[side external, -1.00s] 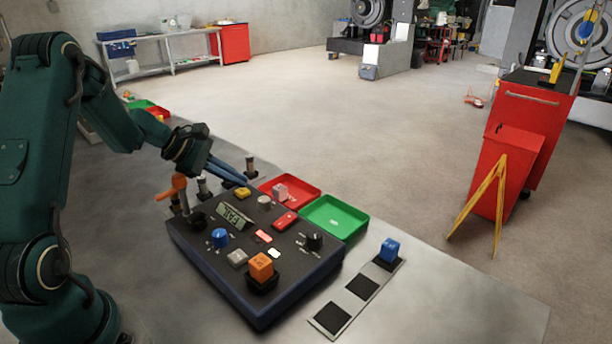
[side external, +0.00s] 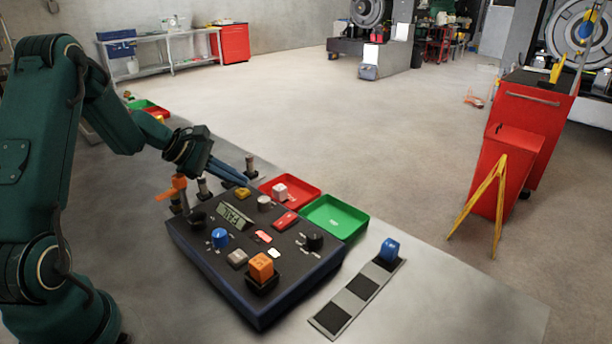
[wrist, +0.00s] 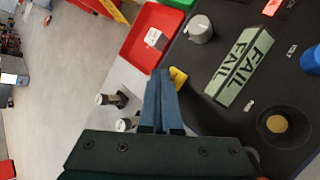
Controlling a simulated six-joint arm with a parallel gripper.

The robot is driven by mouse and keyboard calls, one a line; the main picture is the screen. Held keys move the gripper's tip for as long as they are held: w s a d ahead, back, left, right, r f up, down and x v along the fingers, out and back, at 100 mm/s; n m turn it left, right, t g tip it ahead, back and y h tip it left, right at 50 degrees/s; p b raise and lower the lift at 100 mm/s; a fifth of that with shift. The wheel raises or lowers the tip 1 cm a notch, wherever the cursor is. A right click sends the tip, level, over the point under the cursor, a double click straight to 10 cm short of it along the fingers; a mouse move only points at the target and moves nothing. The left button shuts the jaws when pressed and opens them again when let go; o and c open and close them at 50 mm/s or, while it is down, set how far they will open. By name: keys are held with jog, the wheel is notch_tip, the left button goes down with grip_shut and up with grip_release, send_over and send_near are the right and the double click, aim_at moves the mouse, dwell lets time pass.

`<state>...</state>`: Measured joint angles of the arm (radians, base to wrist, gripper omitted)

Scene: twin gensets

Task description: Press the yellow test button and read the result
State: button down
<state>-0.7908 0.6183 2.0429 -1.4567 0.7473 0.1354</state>
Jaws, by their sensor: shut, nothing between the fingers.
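The yellow test button (side external: 242,193) sits at the far left corner of the dark control panel (side external: 205,260). My gripper (side external: 246,184) is shut and empty, its blue fingers pointing down at that corner, with the tips at or just above the button. In the wrist view the fingertips (wrist: 160,76) partly cover the yellow button (wrist: 178,77); I cannot tell whether they touch it. The panel's display (side external: 235,216) is lit pale green. In the wrist view the display (wrist: 238,68) reads FAIL on two lines.
The panel also carries a blue knob (side external: 219,238), an orange block (side external: 261,267) in a socket and a grey knob (wrist: 200,29) near the button. A red tray (side external: 300,203) and a green tray (side external: 334,216) stand behind. Metal posts (side external: 250,166) stand close to my fingers.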

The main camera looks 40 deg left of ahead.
jog(key=shift+s+d+f, duration=0.3)
jog(key=shift+s+f, duration=0.1)
jog(key=shift+f, duration=0.15)
jog(key=shift+s+d+r, duration=0.25)
jog(key=shift+r, duration=0.5)
jog(key=shift+w+r, duration=0.1)
jog(key=shift+r, duration=2.45)
jog(key=shift+a, duration=0.1)
